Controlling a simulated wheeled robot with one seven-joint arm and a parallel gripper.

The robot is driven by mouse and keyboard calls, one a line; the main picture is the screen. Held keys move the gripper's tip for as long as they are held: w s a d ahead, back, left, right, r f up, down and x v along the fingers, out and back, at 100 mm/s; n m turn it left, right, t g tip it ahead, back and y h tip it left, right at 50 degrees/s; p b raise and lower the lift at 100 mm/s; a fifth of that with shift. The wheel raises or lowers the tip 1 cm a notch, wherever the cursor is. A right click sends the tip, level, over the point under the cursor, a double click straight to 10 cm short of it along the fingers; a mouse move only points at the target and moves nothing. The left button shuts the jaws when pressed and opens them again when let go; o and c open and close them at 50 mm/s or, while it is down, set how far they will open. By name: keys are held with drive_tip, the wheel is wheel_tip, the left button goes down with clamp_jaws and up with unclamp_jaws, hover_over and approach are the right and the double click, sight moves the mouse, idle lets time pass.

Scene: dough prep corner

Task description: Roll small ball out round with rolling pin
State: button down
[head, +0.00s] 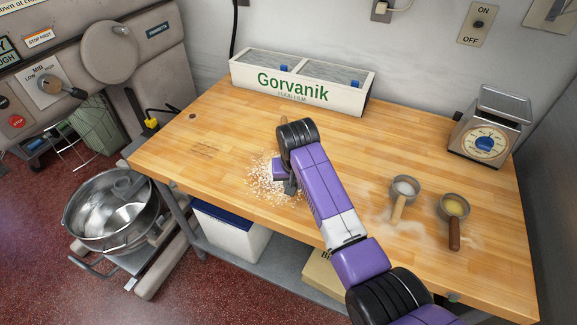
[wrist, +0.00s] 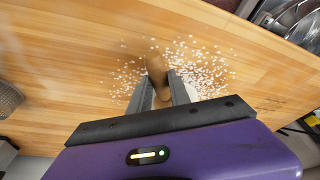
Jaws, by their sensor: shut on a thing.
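My gripper (wrist: 172,78) is low over the wooden table, above a patch of scattered white flecks. It is shut on a brown wooden piece with a rounded end, which looks like the rolling pin's handle (wrist: 156,66). The rest of the pin is hidden by the fingers and the gripper body. A pale patch shows between the fingers; I cannot tell what it is. In the head view my gripper (head: 290,187) is partly behind my own arm. I cannot make out the small ball in either view.
The wooden table (head: 220,130) is clear at the left. A white Gorvanik film box (head: 300,88) stands at the back and a scale (head: 487,135) at the back right. Two scoops, one with white powder (head: 404,187) and one with yellow content (head: 454,208), lie at the right.

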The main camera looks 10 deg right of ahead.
drive_tip(key=shift+w+a+r+m, duration=0.1)
drive_tip(key=shift+w+a+m, duration=0.05)
drive_tip(key=shift+a+m, duration=0.55)
drive_tip(key=shift+a, duration=0.1)
drive_tip(key=shift+w+a+f+m+h+b, duration=0.1)
drive_tip(key=shift+w+a+m+h+b, duration=0.15)
drive_tip(key=shift+a+m+b, duration=0.4)
drive_tip(key=shift+w+a+f+m+h+b, duration=0.1)
drive_tip(key=shift+w+a+m+h+b, duration=0.15)
drive_tip(key=shift+a+m+b, duration=0.3)
drive_tip(key=shift+w+a+m, duration=0.1)
drive_tip(key=shift+a+m, duration=0.15)
drive_tip(key=shift+m, duration=0.05)
drive_tip(key=shift+a+r, duration=0.15)
drive_tip(key=shift+r, duration=0.05)
drive_tip(key=shift+w+a+f+m+g+h+b, duration=0.1)
drive_tip(key=shift+w+a+m+g+h+b, duration=0.25)
drive_tip(key=shift+m+b, duration=0.4)
drive_tip(key=shift+s, duration=0.1)
